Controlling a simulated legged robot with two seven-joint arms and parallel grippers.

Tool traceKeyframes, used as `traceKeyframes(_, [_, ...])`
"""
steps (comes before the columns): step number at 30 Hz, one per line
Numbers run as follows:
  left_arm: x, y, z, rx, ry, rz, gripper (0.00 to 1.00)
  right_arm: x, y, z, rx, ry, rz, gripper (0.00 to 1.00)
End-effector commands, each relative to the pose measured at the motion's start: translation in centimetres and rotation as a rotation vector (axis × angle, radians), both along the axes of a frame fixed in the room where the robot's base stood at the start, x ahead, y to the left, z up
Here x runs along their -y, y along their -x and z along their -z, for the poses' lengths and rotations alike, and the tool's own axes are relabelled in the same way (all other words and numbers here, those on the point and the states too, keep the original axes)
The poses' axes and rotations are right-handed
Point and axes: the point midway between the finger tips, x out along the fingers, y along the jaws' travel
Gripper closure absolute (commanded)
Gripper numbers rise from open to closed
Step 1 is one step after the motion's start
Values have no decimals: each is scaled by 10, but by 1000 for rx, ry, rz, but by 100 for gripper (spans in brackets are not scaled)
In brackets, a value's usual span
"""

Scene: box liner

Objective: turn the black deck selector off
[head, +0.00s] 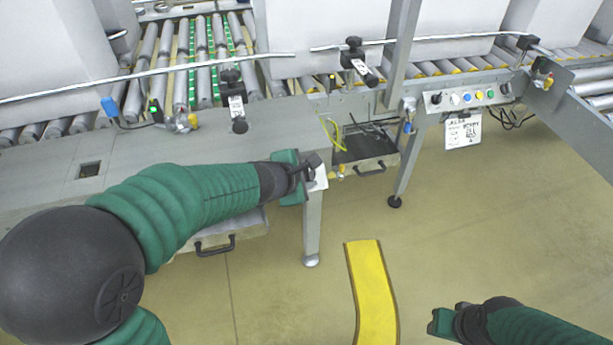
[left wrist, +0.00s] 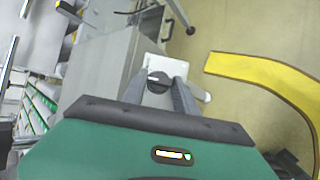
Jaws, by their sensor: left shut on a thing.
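The black deck selector (left wrist: 158,78) is a small round knob on a white plate (left wrist: 153,62) at the deck's end, seen in the left wrist view. My left gripper (left wrist: 160,84) has its two grey fingers on either side of the knob, shut on it. In the head view my left gripper (head: 314,164) is at the deck corner, in front of the white plate (head: 321,177), and hides the knob. I cannot tell which way the knob points. My right gripper (head: 440,320) is at the lower right, over the floor, away from the deck; its fingers do not show clearly.
A control panel (head: 470,97) with a black knob and several coloured buttons is at the right. Roller conveyors (head: 200,60) with large white boxes run along the back. A metal deck leg (head: 312,225) stands below my left gripper. Yellow tape (head: 371,290) marks open floor.

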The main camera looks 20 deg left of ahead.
Motion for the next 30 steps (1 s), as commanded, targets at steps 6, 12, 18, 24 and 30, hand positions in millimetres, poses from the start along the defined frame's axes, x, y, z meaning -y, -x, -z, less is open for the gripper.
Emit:
traceKeyframes(6, [6,1,1,-3,3,12,64,0,0,0,0,0,0,64])
traceKeyframes(12, [3,1,1,-2,2,8,44,0,0,0,0,0,0,64])
traceKeyframes(18, [1,0,0,0,1,3,44,0,0,0,0,0,0,64])
traceKeyframes(24, [-1,0,-1,1,0,0,44,0,0,0,0,0,0,64])
traceKeyframes(30, [-2,-1,-7,-13,-17,18,44,0,0,-17,0,0,0,64])
